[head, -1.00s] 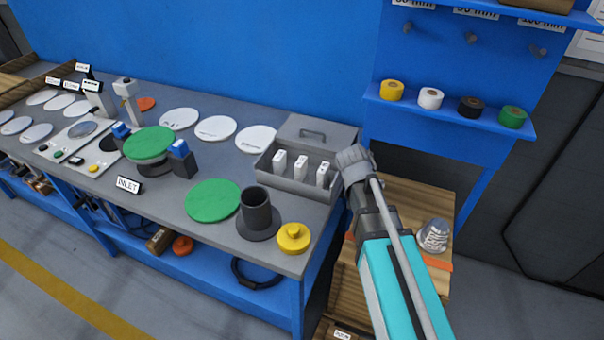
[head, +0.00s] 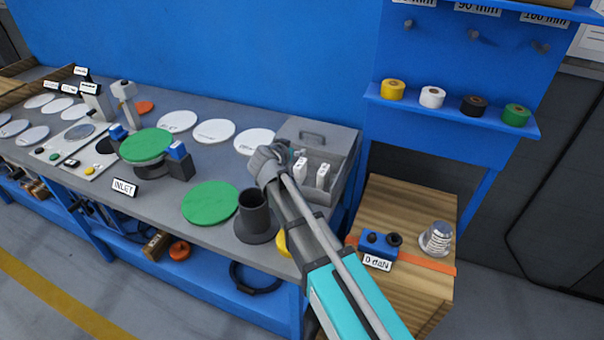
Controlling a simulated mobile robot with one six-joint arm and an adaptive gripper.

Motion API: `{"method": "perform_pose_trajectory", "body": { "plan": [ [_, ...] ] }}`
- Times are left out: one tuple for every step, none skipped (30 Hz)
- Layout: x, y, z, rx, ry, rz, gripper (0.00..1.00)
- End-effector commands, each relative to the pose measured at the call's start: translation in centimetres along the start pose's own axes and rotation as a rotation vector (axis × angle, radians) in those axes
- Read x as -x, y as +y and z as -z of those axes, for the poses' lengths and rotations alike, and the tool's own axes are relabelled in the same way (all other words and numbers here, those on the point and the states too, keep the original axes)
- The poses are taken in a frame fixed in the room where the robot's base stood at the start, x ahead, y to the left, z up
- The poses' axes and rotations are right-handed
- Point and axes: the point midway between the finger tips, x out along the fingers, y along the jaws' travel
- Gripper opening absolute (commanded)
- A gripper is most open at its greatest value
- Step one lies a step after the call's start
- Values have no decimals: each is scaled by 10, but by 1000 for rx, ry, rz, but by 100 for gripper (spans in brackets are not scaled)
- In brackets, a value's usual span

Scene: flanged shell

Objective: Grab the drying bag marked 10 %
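A grey open case (head: 334,190) stands at the right end of the bench and holds white drying bags in separate slots. Two bags show, a middle one (head: 300,168) and a right one (head: 322,175); their markings are too small to read. The left part of the case is hidden behind my gripper (head: 266,160). My gripper is over or in front of the left slot, close to the left of the middle bag. I cannot tell whether it touches a bag, and its fingers are too small and turned away to read.
A black flanged shell (head: 256,215) stands close under my arm, beside a green disc (head: 211,203). A yellow part (head: 282,242) is partly behind my arm. At right, a wooden stand (head: 410,205) carries a blue device marked 0 daN (head: 378,246) and a metal cup (head: 436,238).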

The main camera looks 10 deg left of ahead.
Motion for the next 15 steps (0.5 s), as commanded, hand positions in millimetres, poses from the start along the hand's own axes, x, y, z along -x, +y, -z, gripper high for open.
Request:
{"method": "perform_pose_trajectory", "body": {
  "plan": [
    [0,0,0,0,0,0,83],
    [0,0,0,0,-1,0,83],
    [0,0,0,1,-1,0,83],
    [0,0,0,1,-1,0,83],
    [0,0,0,1,-1,0,83],
    [0,0,-1,1,-1,0,83],
    [0,0,-1,1,-1,0,83],
    [0,0,-2,1,-1,0,83],
    [-1,0,-3,1,-1,0,83],
    [-1,0,-4,1,-1,0,83],
    [-2,0,-5,1,-1,0,83],
    [-3,0,-7,1,-2,0,83],
    [-4,0,-9,1,-2,0,83],
    [-4,0,-10,1,-2,0,83],
    [-6,0,-13,2,-2,0,83]
  ]
}}
